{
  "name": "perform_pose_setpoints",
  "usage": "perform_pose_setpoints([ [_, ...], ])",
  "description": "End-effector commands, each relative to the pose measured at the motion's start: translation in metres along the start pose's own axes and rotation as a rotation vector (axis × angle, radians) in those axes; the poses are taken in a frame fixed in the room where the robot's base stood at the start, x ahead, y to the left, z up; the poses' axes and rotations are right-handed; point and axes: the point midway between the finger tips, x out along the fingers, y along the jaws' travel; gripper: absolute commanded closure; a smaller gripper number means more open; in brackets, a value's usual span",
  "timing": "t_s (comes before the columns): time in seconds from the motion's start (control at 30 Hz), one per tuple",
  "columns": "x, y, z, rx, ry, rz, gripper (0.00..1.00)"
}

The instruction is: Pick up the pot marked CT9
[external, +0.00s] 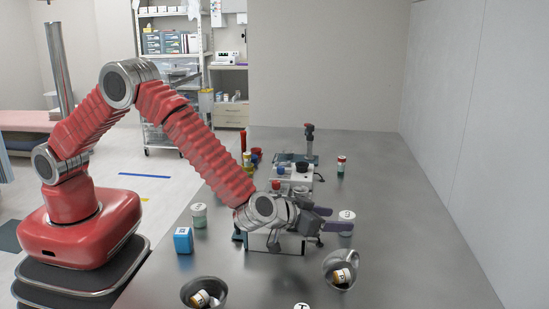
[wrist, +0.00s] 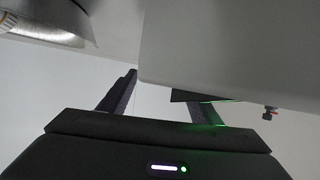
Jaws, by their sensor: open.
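I cannot read CT9 on any pot. A white-lidded pot (external: 346,217) stands on the table just beyond the fingertips of my gripper (external: 328,218). Another white-lidded pot (external: 199,212) with a greenish label stands at the left of the table. An orange-and-white pot (external: 342,276) lies tilted in the right metal bowl, and a similar pot (external: 203,298) lies in the front left bowl. A pot lid (external: 302,306) shows at the bottom edge. My gripper is open, low over the table; its spread fingers also show in the wrist view (wrist: 157,86), with nothing seen between them.
The right metal bowl (external: 331,261) is tilted, close to my gripper; a metal bowl also shows in the wrist view (wrist: 62,24). Another bowl (external: 190,288) and a blue box (external: 183,240) are at left. A rack with coloured items (external: 290,172) is behind. The table's right side is clear.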

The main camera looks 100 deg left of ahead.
Motion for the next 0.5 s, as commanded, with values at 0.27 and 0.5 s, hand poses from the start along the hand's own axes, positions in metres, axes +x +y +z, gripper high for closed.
perform_pose_setpoints([
  [0.27,0.028,0.0,-0.001,0.0,0.0,0.0,0.42],
  [0.5,0.029,0.0,-0.001,0.0,0.0,0.0,0.42],
])
